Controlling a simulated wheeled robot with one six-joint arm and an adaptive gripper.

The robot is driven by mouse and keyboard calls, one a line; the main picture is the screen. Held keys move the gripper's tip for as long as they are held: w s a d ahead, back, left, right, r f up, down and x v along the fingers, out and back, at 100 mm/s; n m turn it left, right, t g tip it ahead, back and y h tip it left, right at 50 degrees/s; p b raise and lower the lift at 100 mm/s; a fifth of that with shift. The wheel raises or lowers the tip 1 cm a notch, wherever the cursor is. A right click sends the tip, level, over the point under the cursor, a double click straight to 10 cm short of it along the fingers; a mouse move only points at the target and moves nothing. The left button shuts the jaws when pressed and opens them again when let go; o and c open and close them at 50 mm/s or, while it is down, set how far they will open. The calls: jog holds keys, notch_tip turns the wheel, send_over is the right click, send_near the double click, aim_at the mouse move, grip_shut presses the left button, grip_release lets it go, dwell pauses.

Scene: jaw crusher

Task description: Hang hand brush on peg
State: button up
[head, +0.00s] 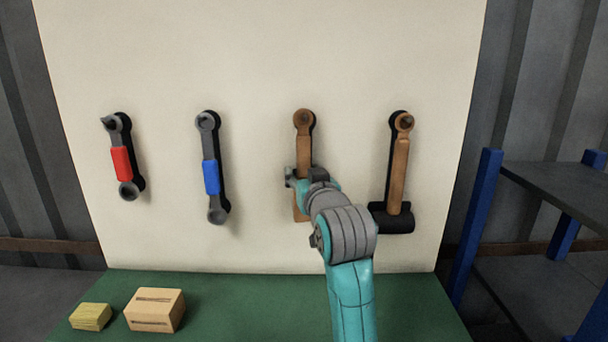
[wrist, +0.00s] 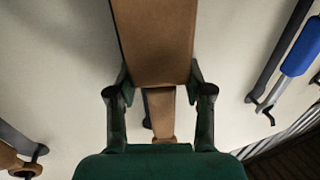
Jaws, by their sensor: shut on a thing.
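The hand brush (head: 304,148) is brown, with a narrow handle and a rounded, ringed end pointing up. It is upright in front of the pale board (head: 255,60), over a dark outline between the blue-gripped wrench and the hammer. My gripper (head: 302,178) is shut on it below the handle's middle and hides part of its lower body. In the wrist view the brush (wrist: 155,40) runs between both fingers (wrist: 158,92), its wide part close to the camera. Its peg is not clearly visible; I cannot tell whether the ring is around it.
A red-gripped wrench (head: 121,162), a blue-gripped wrench (head: 211,178) and a wooden-handled hammer (head: 398,170) hang on the board. A wooden block (head: 155,310) and a yellow sponge-like block (head: 90,317) lie on the green bench (head: 230,300). A blue-posted shelf (head: 470,235) stands right.

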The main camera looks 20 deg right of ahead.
jog(key=shift+w+d+f, duration=0.15)
jog(key=shift+f, duration=0.1)
jog(key=o, duration=1.4)
jog(key=shift+s+r, duration=0.1)
jog(key=shift+s, duration=0.5)
jog(key=s, duration=1.1)
jog(key=shift+a, duration=0.35)
